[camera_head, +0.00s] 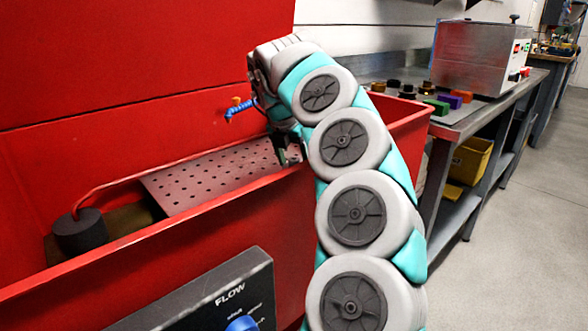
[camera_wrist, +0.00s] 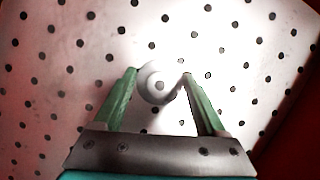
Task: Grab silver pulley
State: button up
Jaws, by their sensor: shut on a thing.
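The silver pulley (camera_wrist: 157,85) is a small pale round piece with a hole in its middle, seen from above in the wrist view. My gripper (camera_wrist: 160,75) has its green fingers on either side of the pulley and is shut on it. The perforated plate (camera_wrist: 60,85) lies beneath; I cannot tell whether the pulley touches it. In the head view my gripper (camera_head: 290,153) points down at the right end of the perforated plate (camera_head: 205,180), inside the red basin (camera_head: 130,255). The pulley is not discernible in the head view.
A blue nozzle (camera_head: 240,108) sticks out from the basin's red back wall. A dark cylinder with a hose (camera_head: 80,235) stands at the basin's left. A grey bench (camera_head: 470,120) at right bears several coloured blocks and a metal box (camera_head: 482,55). The basin's front wall is close to my gripper.

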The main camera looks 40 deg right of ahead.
grip_shut()
jog(key=shift+r, duration=0.1)
dwell(0.3)
